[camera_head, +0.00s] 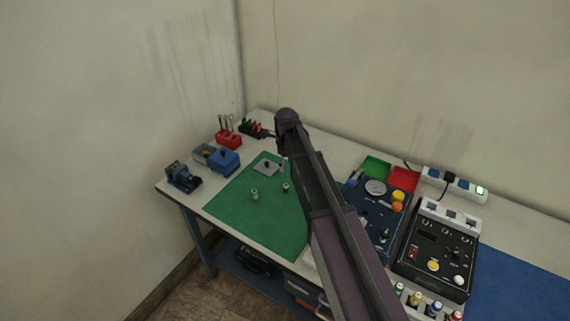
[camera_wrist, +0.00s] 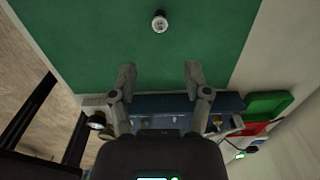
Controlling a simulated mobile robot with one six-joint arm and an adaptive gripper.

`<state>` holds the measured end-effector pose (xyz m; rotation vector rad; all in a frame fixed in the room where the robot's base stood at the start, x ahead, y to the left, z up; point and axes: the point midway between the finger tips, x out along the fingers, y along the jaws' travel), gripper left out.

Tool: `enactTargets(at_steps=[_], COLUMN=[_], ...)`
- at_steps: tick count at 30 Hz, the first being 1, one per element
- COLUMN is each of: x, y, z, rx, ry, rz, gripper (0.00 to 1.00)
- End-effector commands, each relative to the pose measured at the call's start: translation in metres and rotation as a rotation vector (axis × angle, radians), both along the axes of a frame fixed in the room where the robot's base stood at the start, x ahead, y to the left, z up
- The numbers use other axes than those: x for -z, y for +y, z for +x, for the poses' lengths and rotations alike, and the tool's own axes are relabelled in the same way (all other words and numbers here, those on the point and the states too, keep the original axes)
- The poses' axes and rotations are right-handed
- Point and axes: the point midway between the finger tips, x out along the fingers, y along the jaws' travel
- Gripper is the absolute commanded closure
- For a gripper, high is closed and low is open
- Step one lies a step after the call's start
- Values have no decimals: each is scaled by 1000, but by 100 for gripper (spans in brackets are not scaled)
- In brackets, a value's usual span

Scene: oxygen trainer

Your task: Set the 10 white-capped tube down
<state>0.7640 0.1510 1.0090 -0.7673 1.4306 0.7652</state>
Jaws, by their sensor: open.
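A small round piece with a whitish top and dark lower rim (camera_wrist: 159,21) stands on the green mat in the wrist view. It may be the white-capped tube; no number can be read on it. My gripper (camera_wrist: 160,72) is open, its two fingers apart with nothing between them, and the piece is beyond the fingertips, apart from them. In the head view two small upright cylinders, one greyish (camera_head: 254,194) and one with a pale top (camera_head: 285,188), stand on the green mat (camera_head: 235,205). My arm hides most of the gripper there.
A grey plate with a dark knob (camera_head: 266,168) lies on the mat. A blue box (camera_head: 224,161), a blue vise-like tool (camera_head: 183,177) and a red holder (camera_head: 228,140) stand left. A gauge panel (camera_head: 377,215), a black console (camera_head: 435,250) and several coloured-cap bottles (camera_head: 416,299) stand right.

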Motion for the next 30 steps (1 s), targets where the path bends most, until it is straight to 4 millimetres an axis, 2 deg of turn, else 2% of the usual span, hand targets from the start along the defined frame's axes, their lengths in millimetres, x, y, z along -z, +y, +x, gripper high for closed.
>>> enactTargets(at_steps=[11, 17, 23, 30], x=[0, 0, 0, 0], y=[0, -8, -27, -55], z=[-1, -9, -31, -65], rx=[-4, -75, -271, -603], ry=[0, 0, 0, 0], rz=[0, 0, 0, -1], gripper=[38, 38, 38, 38])
